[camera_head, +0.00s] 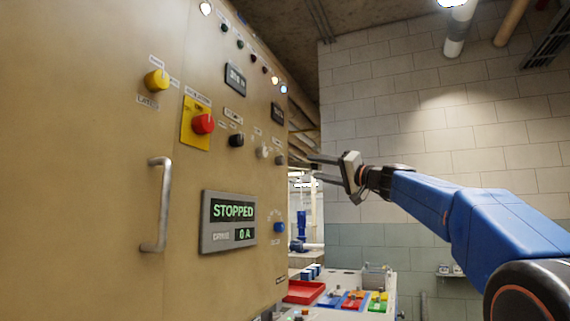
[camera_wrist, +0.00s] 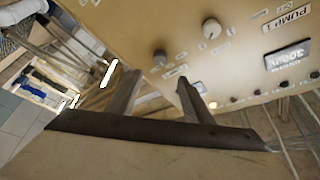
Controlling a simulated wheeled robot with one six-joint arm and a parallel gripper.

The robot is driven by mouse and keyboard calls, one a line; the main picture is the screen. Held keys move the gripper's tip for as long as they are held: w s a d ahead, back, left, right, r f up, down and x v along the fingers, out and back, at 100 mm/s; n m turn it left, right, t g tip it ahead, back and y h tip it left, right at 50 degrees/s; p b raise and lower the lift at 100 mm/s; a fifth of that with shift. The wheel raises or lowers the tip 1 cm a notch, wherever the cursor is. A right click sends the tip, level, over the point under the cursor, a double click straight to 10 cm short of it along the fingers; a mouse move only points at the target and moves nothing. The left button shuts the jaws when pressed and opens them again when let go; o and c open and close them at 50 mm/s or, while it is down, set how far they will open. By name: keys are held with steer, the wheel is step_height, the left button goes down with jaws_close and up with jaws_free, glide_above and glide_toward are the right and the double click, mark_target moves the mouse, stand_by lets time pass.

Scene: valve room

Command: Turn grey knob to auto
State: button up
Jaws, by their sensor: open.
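A dark grey knob (camera_head: 280,160) sits near the right edge of the tan control cabinet's face. It also shows in the wrist view (camera_wrist: 160,57). Its label is too small to read, so its setting cannot be told. A paler, off-white knob (camera_head: 262,152) is just left of it and shows in the wrist view (camera_wrist: 211,28). My gripper (camera_head: 312,168) is open and empty, to the right of the dark grey knob. In the wrist view my gripper (camera_wrist: 158,81) has its fingertips spread, with the dark grey knob just beyond the gap and apart from them.
The cabinet also carries a black knob (camera_head: 237,140), a red button (camera_head: 203,124), a yellow knob (camera_head: 156,79), a blue knob (camera_head: 279,227) and a metal handle (camera_head: 162,205). A display (camera_head: 229,222) reads STOPPED. A bench with a red tray (camera_head: 304,292) stands below.

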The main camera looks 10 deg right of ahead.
mark_target(283, 161)
steer(key=x, duration=1.4)
steer(key=shift+w+a, duration=0.1)
steer(key=shift+w, duration=0.05)
steer(key=shift+c, duration=0.7)
steer(key=c, duration=0.9)
